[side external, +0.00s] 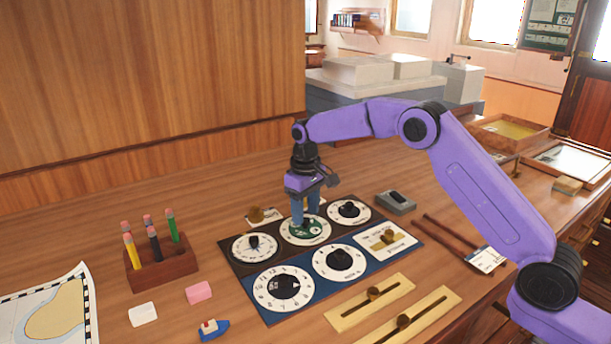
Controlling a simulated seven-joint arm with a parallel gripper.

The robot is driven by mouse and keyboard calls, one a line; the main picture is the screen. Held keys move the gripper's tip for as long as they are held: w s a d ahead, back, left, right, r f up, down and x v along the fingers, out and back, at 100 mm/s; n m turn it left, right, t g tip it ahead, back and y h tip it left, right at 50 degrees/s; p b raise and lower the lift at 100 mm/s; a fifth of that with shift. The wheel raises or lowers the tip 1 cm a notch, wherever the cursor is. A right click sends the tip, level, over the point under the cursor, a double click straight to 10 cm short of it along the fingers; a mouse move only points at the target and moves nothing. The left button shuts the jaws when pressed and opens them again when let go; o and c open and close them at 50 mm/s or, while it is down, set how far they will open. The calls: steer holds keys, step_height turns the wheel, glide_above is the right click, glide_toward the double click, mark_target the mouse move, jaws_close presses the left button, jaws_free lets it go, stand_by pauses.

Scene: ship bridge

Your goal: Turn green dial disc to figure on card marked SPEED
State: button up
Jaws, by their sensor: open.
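The green dial disc (303,236) sits in the middle of a round white dial (289,232) in the back row of the dial panel. My gripper (306,222) points down over this disc, with its blue fingers apart at the disc's knob area. The fingers hide much of the disc, so I cannot tell whether they touch it or where its pointer stands. A white card (487,260) with small print lies on the desk at the right, by a dark wooden rod. Its print is too small to read, so I cannot tell whether it is marked SPEED.
Other dials with black knobs surround the green one, including a large front dial (262,291). Brass slider plates (345,314) lie in front, and a grey box (396,204) stands right.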

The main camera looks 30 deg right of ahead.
mark_target(305, 220)
step_height(305, 220, up, 16)
stand_by(0.6)
steer(key=shift+r, duration=0.1)
stand_by(0.4)
steer(key=s+a+f+n, duration=0.1)
steer(key=s+a+n, duration=0.1)
steer(key=s, duration=0.9)
steer(key=s+a+n, duration=0.2)
steer(key=s+n, duration=0.1)
steer(key=s, duration=0.7)
steer(key=s+d+f+n, duration=0.1)
steer(key=s+d+f, duration=0.2)
steer(key=s, duration=0.5)
steer(key=s+d+f+n, duration=0.1)
steer(key=s+d+f, duration=0.2)
steer(key=s+d, duration=0.2)
steer(key=s+d+f+n, duration=0.1)
steer(key=s+d+f, duration=0.2)
steer(key=s, duration=0.8)
steer(key=shift+d+f+n, duration=0.15)
steer(key=shift+d+n, duration=0.25)
steer(key=shift+d, duration=0.45)
